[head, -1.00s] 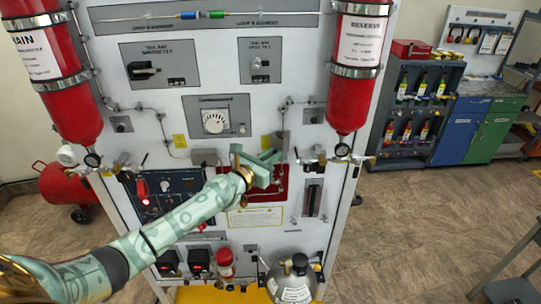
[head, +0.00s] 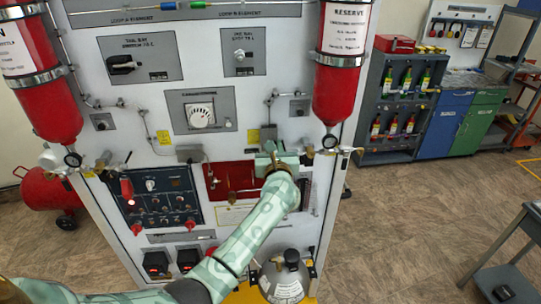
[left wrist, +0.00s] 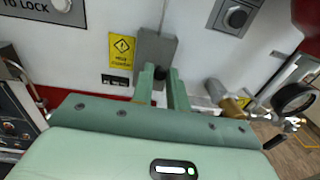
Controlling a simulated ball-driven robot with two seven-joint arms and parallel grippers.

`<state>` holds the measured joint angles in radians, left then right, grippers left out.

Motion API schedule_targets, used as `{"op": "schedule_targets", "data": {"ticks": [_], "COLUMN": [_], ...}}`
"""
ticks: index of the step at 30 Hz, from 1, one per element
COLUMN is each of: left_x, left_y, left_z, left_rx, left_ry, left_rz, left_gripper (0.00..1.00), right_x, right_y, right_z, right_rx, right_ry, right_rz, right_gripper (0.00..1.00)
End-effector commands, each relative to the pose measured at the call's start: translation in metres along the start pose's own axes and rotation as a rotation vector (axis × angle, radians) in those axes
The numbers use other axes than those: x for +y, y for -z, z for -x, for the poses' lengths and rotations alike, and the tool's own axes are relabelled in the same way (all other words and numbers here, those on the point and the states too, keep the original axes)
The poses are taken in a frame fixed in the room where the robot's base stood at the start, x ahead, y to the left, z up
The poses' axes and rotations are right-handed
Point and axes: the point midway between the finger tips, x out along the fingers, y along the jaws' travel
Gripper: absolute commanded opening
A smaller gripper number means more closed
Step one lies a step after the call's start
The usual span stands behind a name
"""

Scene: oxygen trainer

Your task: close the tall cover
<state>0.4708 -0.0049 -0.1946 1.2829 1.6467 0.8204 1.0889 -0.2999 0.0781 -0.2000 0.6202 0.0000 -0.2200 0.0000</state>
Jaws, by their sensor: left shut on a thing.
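The tall cover (head: 268,134) looks like a narrow grey box on the white panel, right of a yellow label. It also shows in the left wrist view (left wrist: 156,48), with a dark knob (left wrist: 160,73) at its lower end. My left gripper (head: 272,158) is at the cover's lower end. In the left wrist view its two green fingers (left wrist: 162,82) stand on either side of the knob, shut on it. The fingers partly hide the knob. I cannot tell how far the cover stands off the panel. My right gripper is out of view.
A red recessed panel (head: 226,181) lies left of the gripper, below a wider grey box (head: 190,153). The red reserve cylinder (head: 340,85) with its gauge and valve hangs close on the right. A grey cylinder (head: 284,280) stands below.

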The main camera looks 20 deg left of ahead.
Motion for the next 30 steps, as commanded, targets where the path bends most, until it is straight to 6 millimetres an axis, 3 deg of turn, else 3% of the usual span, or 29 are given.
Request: {"op": "schedule_targets", "data": {"ticks": [6,20,21,23,30], "left_x": [-0.0040,-0.0039,-0.0039,-0.0039,-0.0039], "left_y": [0.0019,-0.0006,-0.0006,-0.0006,-0.0003], "left_z": [-0.0020,-0.0030,-0.0030,-0.0030,-0.0029], "left_rx": [0.001,0.000,0.000,0.000,0.000], "left_ry": [-0.055,-0.070,-0.070,-0.070,-0.070], "left_rz": [0.000,0.000,0.000,0.000,0.000], "left_gripper": [0.00,0.00,0.21,0.37,0.37], "right_x": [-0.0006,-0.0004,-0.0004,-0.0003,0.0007], "right_y": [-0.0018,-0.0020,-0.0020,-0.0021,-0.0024], "right_z": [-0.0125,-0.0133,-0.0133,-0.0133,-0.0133], "right_rx": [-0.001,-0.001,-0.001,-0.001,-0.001], "right_ry": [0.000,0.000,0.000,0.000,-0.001], "right_rz": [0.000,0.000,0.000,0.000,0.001], "right_gripper": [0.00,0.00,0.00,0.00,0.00]}}
